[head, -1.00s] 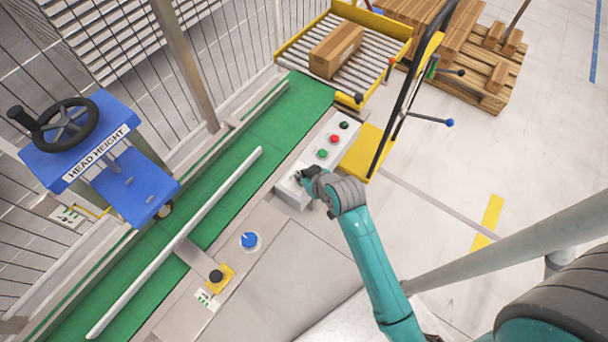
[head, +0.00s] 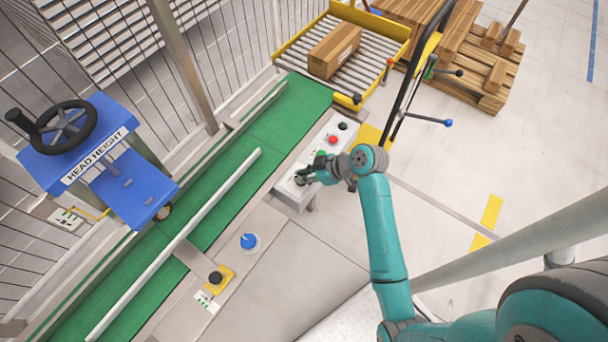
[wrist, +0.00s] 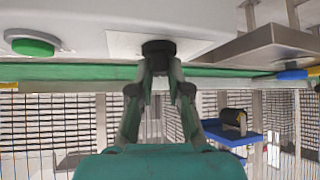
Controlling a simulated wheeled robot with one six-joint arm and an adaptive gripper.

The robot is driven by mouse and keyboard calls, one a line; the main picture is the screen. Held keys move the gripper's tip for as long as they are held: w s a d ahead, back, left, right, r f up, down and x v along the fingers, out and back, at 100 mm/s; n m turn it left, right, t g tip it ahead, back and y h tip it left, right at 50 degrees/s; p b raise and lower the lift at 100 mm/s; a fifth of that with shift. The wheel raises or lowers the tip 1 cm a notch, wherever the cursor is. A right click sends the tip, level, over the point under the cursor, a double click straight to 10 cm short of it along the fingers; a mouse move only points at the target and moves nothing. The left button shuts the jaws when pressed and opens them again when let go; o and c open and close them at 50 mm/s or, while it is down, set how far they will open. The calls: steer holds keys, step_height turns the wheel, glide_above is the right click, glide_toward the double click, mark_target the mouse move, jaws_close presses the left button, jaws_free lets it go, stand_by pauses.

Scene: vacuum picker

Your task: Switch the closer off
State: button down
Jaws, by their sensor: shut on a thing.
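A black knob (wrist: 158,48) stands on a pale plate on the grey control box (head: 293,198) beside the green conveyor. My gripper (head: 305,178) reaches it from the right in the head view and largely hides it there. In the wrist view, the fingertips of my gripper (wrist: 159,68) are shut on the black knob, one on each side. I cannot read any label by the knob or tell its setting.
A green button (wrist: 32,46) sits close by on the same box, with a red button (head: 333,139) farther along. A blue knob (head: 248,241) and a black button (head: 215,277) are on the conveyor's near side. A carton (head: 334,51) lies on the rollers.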

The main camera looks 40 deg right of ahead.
steer(key=shift+n+y, duration=0.3)
steer(key=shift+n, duration=0.2)
steer(key=c, duration=1.1)
jaws_free()
steer(key=shift+d, duration=0.1)
steer(key=v, duration=1.1)
steer(key=shift+d+r, duration=0.2)
steer(key=shift+r, duration=0.25)
